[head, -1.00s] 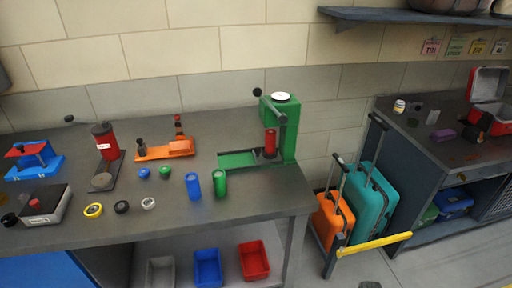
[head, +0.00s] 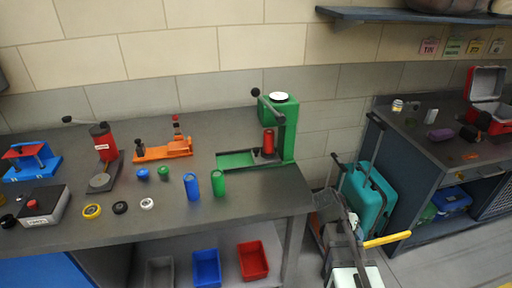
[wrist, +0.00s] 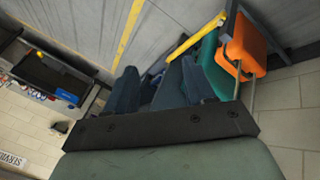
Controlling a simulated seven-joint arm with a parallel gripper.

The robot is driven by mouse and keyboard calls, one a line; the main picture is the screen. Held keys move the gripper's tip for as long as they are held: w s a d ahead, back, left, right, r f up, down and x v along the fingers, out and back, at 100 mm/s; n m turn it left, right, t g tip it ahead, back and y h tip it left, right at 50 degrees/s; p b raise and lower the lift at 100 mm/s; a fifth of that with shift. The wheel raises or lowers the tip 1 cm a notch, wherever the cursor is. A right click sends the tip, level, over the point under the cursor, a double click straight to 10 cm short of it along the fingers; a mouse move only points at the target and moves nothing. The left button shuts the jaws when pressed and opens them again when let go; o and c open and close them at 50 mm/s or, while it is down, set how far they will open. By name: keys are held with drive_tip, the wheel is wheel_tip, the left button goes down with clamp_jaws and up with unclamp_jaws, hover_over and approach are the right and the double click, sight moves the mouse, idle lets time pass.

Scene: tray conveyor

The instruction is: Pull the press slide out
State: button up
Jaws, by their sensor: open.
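The green press (head: 287,128) stands at the back right of the left bench, with a black-knobbed lever at its top and a red cylinder (head: 268,142) under its head. Its green slide (head: 235,160) lies low at the base and reaches out to the left. A dark block sits under the red cylinder. My gripper is open and empty in the wrist view (wrist: 163,88). In the head view my arm reaches up from the lower right, in front of the suitcases, to the right of the bench and apart from the press. The press is not seen in the wrist view.
A blue cup (head: 191,186) and a green cup (head: 218,183) stand in front of the slide. An orange fixture (head: 165,150) stands left of it. A teal suitcase (head: 368,195) and a yellow bar (head: 387,239) are right of the bench. An orange suitcase (wrist: 246,45) shows in the wrist view.

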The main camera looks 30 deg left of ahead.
drive_tip(key=w+a+r+t, duration=0.1)
drive_tip(key=a+r+t, duration=0.1)
drive_tip(key=a+r, duration=0.7)
drive_tip(key=m+g+y, duration=0.2)
drive_tip(key=m+y, duration=0.1)
drive_tip(key=m, duration=0.1)
approach(256, 149)
drive_tip(key=shift+y, duration=0.3)
drive_tip(key=x, duration=0.8)
drive_tip(key=shift+d+f, duration=0.15)
drive_tip(key=shift+d, duration=0.1)
clamp_jaws()
